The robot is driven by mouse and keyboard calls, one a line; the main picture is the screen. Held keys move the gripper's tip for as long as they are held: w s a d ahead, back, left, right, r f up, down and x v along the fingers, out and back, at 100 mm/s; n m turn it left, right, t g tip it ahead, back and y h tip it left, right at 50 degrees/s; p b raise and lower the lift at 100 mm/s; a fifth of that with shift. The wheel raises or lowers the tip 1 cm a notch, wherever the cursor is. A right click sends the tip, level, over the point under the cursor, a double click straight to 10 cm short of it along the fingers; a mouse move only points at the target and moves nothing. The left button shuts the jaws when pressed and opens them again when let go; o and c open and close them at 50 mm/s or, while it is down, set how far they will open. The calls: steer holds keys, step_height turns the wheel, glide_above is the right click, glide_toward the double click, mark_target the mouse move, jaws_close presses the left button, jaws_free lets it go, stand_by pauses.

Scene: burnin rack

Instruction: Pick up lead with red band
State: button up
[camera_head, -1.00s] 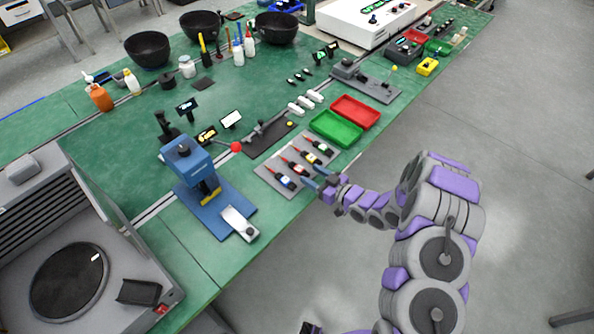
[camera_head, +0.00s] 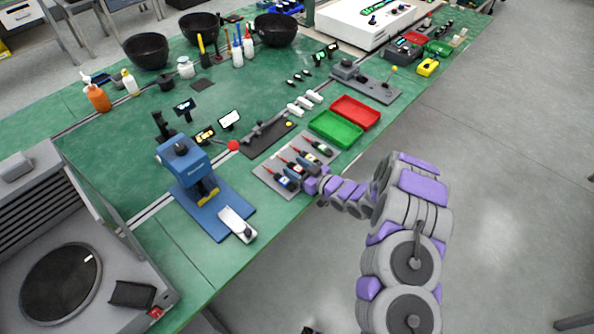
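Several leads with red tips and dark bodies lie side by side on a grey mat (camera_head: 262,175) at the bench's front edge. The nearest lead (camera_head: 285,181) shows a blue band. The farthest lead (camera_head: 318,147) lies clear of my gripper. The middle leads (camera_head: 291,164) are partly covered, and I cannot tell which one bears the red band. My gripper (camera_head: 300,170) is over the mat's right side, at the rear ends of the middle leads. Its fingers overlap the leads in the picture, so I cannot tell whether they are apart or closed.
A green tray (camera_head: 335,129) and a red tray (camera_head: 355,112) stand just beyond the mat. A blue press (camera_head: 187,163) with a red-knobbed lever stands to the left. A dark fixture (camera_head: 262,140) lies behind the mat. The floor to the right is clear.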

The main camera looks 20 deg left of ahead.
steer(key=shift+c, duration=0.2)
jaws_close()
stand_by(0.3)
steer(key=shift+a+r, duration=0.1)
steer(key=shift+r, duration=0.05)
steer(key=shift+d+r, duration=0.1)
steer(key=shift+d, duration=0.1)
